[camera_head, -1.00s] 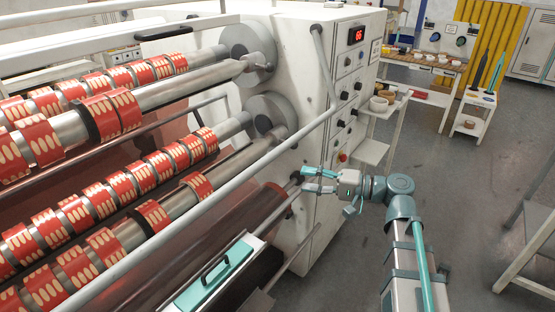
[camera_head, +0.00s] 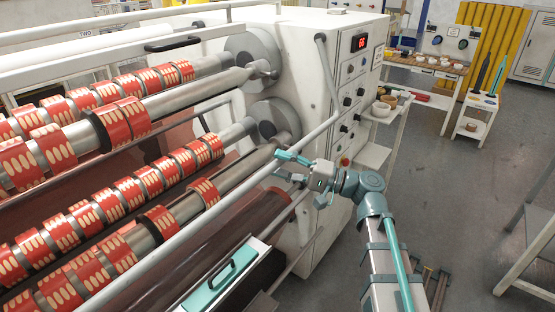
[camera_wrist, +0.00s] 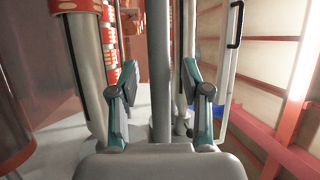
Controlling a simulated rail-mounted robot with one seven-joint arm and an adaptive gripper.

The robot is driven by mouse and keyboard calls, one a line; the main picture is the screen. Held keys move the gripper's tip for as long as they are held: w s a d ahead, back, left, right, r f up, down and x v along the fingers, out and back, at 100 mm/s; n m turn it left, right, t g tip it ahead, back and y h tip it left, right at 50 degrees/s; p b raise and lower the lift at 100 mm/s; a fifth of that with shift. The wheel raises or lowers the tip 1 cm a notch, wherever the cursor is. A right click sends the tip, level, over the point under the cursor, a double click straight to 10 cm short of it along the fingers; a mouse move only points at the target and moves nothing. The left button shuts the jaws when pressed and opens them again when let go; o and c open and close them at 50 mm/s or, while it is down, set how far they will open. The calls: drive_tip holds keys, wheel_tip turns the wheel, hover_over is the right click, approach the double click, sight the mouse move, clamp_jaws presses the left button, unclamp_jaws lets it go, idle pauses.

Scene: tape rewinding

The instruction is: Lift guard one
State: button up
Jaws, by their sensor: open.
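The guard bar (camera_head: 215,205), a long grey tube, runs diagonally across the front of the machine. A bent grey side arm (camera_head: 326,75) joins its upper right end; I take this as guard one, but see no label on it. My gripper (camera_head: 283,165) is at the bar near that end. In the wrist view the grey tube (camera_wrist: 160,70) runs up the middle, between the two open teal fingers (camera_wrist: 160,100). The fingers stand apart on either side of it; I cannot tell whether either one touches it.
Shafts with several red-patterned rolls (camera_head: 122,190) lie behind the bar. A teal panel with a black handle (camera_head: 215,285) is below it. The white control cabinet (camera_head: 350,80) stands close to my arm.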

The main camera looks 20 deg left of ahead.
drive_tip(key=shift+a+r, duration=0.1)
drive_tip(key=shift+a, duration=0.6)
clamp_jaws()
